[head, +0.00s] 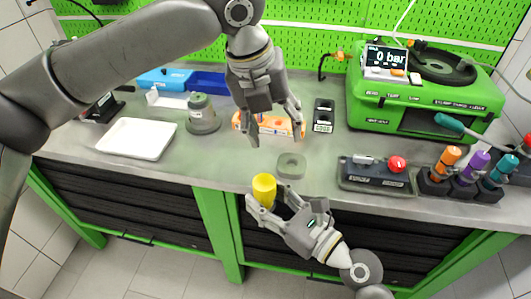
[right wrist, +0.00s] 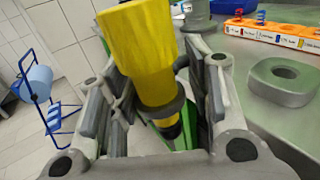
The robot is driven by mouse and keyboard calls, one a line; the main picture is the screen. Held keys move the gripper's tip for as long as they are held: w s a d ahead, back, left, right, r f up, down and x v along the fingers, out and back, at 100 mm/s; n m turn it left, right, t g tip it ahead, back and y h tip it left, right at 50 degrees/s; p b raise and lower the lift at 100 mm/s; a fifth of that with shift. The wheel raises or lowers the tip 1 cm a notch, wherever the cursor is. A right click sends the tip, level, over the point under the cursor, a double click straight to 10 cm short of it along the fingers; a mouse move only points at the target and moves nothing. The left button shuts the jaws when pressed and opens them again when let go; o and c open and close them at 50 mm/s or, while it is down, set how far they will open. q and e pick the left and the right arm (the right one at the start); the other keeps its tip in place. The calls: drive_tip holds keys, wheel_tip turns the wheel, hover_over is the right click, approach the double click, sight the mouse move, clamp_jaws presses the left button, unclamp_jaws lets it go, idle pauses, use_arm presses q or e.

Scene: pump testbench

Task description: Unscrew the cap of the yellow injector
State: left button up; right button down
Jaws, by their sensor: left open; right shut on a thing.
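The yellow injector (head: 264,187) is held upright by my right gripper (head: 274,205), just in front of the bench's front edge. In the right wrist view the injector (right wrist: 140,48) has a wide yellow top, a narrower yellow neck and a dark lower part between my right fingers (right wrist: 160,110). I cannot tell where its cap begins. My left gripper (head: 277,135) is open and empty, pointing down over the bench, above and behind the injector and apart from it.
A grey ring-shaped holder (head: 291,166) sits near the bench edge; it also shows in the right wrist view (right wrist: 283,80). An orange tray (head: 283,127) is behind my left fingers. A white tray (head: 138,139), green tester (head: 425,95) and black-based device (head: 375,176) stand around.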

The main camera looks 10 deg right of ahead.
use_arm(q)
drive_tip(key=m+g+y, duration=0.1)
drive_tip(key=m+y, duration=0.1)
hover_over(266, 182)
wheel_tip(266, 182, down, 2)
drive_tip(key=shift+w+f, duration=0.15)
drive_tip(key=shift+f, duration=0.1)
drive_tip(key=shift+a+f+y, duration=0.1)
drive_tip(key=shift+f+y, duration=0.15)
drive_tip(key=shift+y, duration=0.05)
drive_tip(key=shift+g, duration=0.3)
drive_tip(key=shift+f, duration=3.85)
drive_tip(key=c, duration=0.9)
drive_tip(key=o, duration=1)
drive_tip(key=shift+c, duration=0.2)
